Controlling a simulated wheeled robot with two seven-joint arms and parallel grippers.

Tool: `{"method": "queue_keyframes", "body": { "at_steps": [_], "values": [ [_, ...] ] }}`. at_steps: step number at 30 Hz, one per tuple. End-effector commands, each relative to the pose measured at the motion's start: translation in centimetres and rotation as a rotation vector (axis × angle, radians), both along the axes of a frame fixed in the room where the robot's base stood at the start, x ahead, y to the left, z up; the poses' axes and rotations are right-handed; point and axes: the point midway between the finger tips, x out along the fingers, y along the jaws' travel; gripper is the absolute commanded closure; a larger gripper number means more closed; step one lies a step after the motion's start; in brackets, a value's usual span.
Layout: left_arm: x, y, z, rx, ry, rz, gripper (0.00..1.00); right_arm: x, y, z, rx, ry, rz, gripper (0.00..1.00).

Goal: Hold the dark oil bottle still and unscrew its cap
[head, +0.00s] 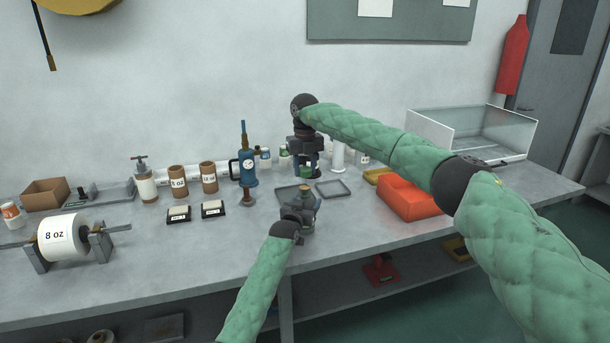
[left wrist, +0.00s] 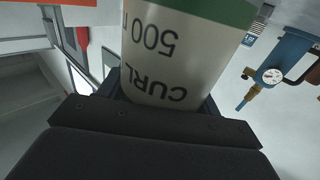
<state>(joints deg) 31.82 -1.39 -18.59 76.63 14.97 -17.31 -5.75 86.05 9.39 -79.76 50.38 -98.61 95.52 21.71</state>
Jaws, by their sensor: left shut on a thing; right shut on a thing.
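My left gripper (head: 301,207) is shut on a bottle above the front middle of the bench. In the left wrist view the bottle (left wrist: 170,65) is pale, not dark, with upside-down lettering "CURL" and "500" and a green band. In the head view its small olive-brown top (head: 304,187) shows above the left gripper; the gripper hides most of the body. My right gripper (head: 306,171) points down just above that top, shut on a small dark green thing (head: 306,173), perhaps the cap. I cannot tell whether it touches the bottle.
A blue pump with a gauge (head: 248,170) stands close left of the grippers. An orange bin (head: 411,199) is at right, before a clear-walled box (head: 480,140). The label roll (head: 63,237) is far left.

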Motion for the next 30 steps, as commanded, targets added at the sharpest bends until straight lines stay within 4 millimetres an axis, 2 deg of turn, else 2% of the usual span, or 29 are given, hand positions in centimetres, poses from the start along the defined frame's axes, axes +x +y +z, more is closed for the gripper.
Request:
{"method": "queue_keyframes", "body": {
  "at_steps": [6, 7, 10, 22, 26, 30],
  "values": [
    [0.0, 0.0, -0.1, 0.000, 0.001, 0.000, 1.00, 0.0, 0.0, 0.1, 0.000, 0.001, 0.000, 0.87],
    [0.0, 0.0, -0.1, 0.000, 0.001, 0.000, 0.32, 0.0, 0.0, 0.1, 0.000, 0.001, 0.000, 0.87],
    [0.0, 0.0, -0.1, 0.000, 0.001, 0.000, 0.13, 0.0, 0.0, 0.1, 0.000, 0.001, 0.000, 0.87],
    [-0.4, 0.2, -0.1, 0.000, 0.000, 0.000, 0.11, 0.0, 0.0, -0.1, 0.000, 0.001, 0.000, 0.87],
    [-1.8, 0.7, -0.3, -0.001, 0.000, 0.000, 0.11, 0.0, 0.0, -0.5, 0.000, 0.001, 0.000, 0.87],
    [-4.1, 1.7, -0.4, -0.001, 0.000, 0.000, 0.11, 0.0, 0.0, -1.1, 0.000, 0.001, 0.000, 0.87]
  ]
}}
